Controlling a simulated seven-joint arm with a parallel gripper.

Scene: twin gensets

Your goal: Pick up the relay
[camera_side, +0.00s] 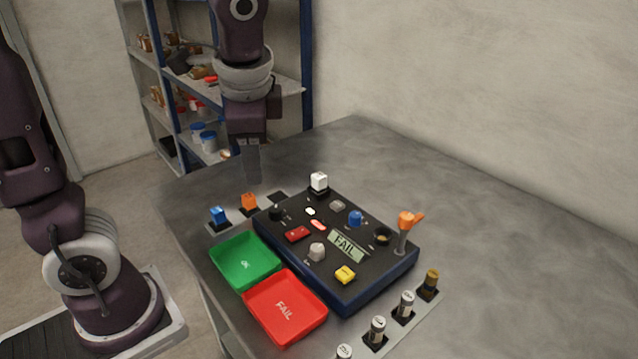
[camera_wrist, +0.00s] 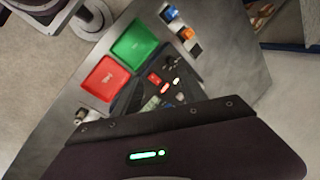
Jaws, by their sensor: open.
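Several small blocks could be the relay; no label tells which. A blue block (camera_side: 217,214) and an orange block (camera_side: 249,202) stand in dark holders along the table's left edge, with an empty dark slot (camera_side: 278,196) beside them. A white block (camera_side: 319,180) stands in a black holder at the back of the test panel. The wrist view also shows the blue block (camera_wrist: 171,13) and orange block (camera_wrist: 187,33). My gripper (camera_side: 253,180) is open and points down, above and behind the orange block, apparently touching nothing. Its fingertips are not clear in the wrist view.
A green tray (camera_side: 245,261) and red tray (camera_side: 285,309) lie in front. Several cylinders (camera_side: 404,304) stand at front right. The table's right side is clear.

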